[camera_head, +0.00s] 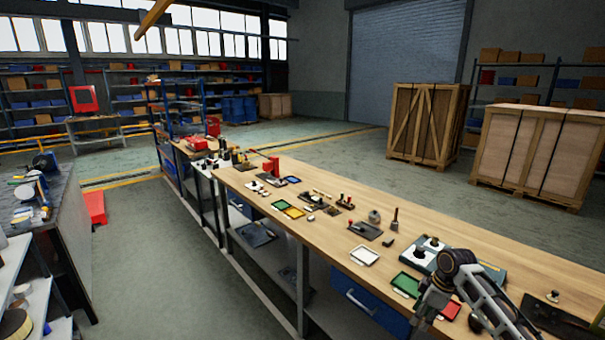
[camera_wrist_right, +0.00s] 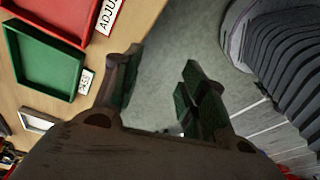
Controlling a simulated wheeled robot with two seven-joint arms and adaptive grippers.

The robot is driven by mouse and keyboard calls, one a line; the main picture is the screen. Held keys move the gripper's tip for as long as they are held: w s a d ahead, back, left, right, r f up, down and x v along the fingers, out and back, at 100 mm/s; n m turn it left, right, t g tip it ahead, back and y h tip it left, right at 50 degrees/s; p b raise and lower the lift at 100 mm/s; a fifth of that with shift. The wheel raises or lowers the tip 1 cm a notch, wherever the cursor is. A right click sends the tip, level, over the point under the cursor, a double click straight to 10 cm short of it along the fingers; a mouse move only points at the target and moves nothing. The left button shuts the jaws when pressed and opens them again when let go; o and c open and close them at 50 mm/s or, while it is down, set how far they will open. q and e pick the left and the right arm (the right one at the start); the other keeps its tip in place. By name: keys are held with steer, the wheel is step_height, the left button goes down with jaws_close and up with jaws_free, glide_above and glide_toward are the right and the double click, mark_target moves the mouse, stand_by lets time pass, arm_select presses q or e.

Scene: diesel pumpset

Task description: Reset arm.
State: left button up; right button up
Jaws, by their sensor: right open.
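My right arm comes in from the lower right of the head view. My right gripper (camera_head: 424,314) hangs at the front edge of the long wooden workbench (camera_head: 330,190), beside the green and red trays. In the right wrist view, the right gripper (camera_wrist_right: 160,88) has its two dark fingers spread apart. Only grey floor shows between them, so it is open and empty. My left gripper is not in view.
A green tray (camera_wrist_right: 45,65) and a red tray (camera_wrist_right: 62,12) lie close to the right gripper on the bench. A white tray (camera_head: 365,256) and a grey-blue case (camera_head: 465,262) stand nearby. Wooden crates (camera_head: 420,122) stand behind the bench. Open floor (camera_head: 160,250) lies left of it.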

steer(key=s+a+f+m, duration=0.2)
steer(key=s+a+f, duration=0.6)
steer(key=s+a, duration=0.45)
steer(key=shift+s+a+r+m+t+h, duration=0.55)
steer(key=shift+s+r+m, duration=1.1)
steer(key=shift+s, duration=2.5)
steer(key=shift+s+a+r+m+t+h, duration=0.35)
steer(key=shift+s+r+m+t, duration=0.55)
steer(key=shift+s+m, duration=2.25)
steer(key=s+f+n+g, duration=0.1)
steer(key=s+f, duration=0.1)
steer(key=f, duration=1.4)
steer(key=s+f+n+g, duration=0.1)
steer(key=s+f, duration=0.1)
steer(key=f, duration=1.5)
steer(key=s+d+f, duration=0.2)
steer(key=s+f, duration=0.8)
steer(key=s, duration=0.1)
steer(key=s+d+f, duration=0.2)
steer(key=s+f, duration=0.7)
steer(key=s, duration=0.3)
steer(key=shift+d+f+g, duration=0.15)
steer(key=shift+f+g, duration=0.2)
steer(key=shift+g, duration=0.1)
